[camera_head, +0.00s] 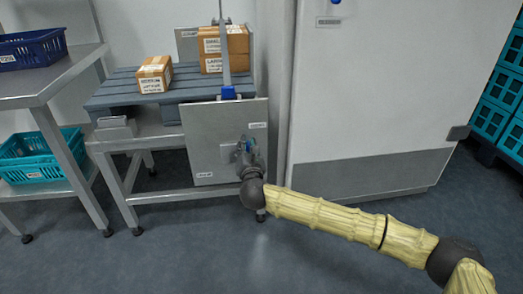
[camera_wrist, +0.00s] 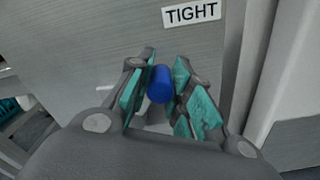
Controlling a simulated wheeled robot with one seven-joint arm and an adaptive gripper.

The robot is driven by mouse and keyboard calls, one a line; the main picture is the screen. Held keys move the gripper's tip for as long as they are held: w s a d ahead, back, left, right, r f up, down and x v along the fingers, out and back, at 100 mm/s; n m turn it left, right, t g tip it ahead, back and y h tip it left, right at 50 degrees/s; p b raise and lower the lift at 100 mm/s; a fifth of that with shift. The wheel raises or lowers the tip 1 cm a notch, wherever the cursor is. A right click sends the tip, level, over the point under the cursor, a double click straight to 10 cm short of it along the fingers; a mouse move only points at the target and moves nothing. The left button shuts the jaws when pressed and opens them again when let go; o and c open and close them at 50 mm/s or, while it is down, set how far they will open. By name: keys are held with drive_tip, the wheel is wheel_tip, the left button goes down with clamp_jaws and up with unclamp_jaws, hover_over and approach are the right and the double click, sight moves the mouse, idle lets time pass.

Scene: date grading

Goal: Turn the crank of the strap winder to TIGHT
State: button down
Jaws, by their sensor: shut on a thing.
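The strap winder's grey panel (camera_head: 200,125) stands upright at the front right of a metal stand. My gripper (camera_head: 248,146) is at the panel's right side. In the wrist view my gripper's teal fingers (camera_wrist: 160,90) are shut on the blue crank handle (camera_wrist: 160,84), which points toward the camera. The TIGHT label (camera_wrist: 192,12) is just above and right of the handle. In the head view a small label (camera_head: 258,125) is just above my gripper, and another label (camera_head: 204,175) is at the panel's lower left; neither is readable there. My gripper hides most of the crank.
A grey strap (camera_head: 224,45) rises from a blue fitting (camera_head: 228,92) on the panel's top edge. Cartons (camera_head: 155,74) sit on a grey pallet (camera_head: 120,98) behind. A white door (camera_head: 370,90) stands close at right. A metal table (camera_head: 45,80) is at left.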

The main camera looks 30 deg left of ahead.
drive_tip(key=shift+w+d+f+m+b, duration=0.15)
drive_tip(key=shift+f+m+b, duration=0.1)
drive_tip(key=shift+f+m, duration=0.15)
drive_tip(key=shift+s+d+f+m+b, duration=0.15)
drive_tip(key=shift+f+m+b, duration=0.1)
drive_tip(key=shift+m, duration=0.15)
drive_tip(key=shift+w, duration=0.1)
drive_tip(key=c, duration=1.3)
unclamp_jaws()
drive_tip(key=shift+o, duration=0.2)
drive_tip(key=shift+w+r, duration=0.1)
drive_tip(key=shift+d, duration=0.2)
drive_tip(key=v, duration=1.2)
drive_tip(key=shift+a, duration=0.1)
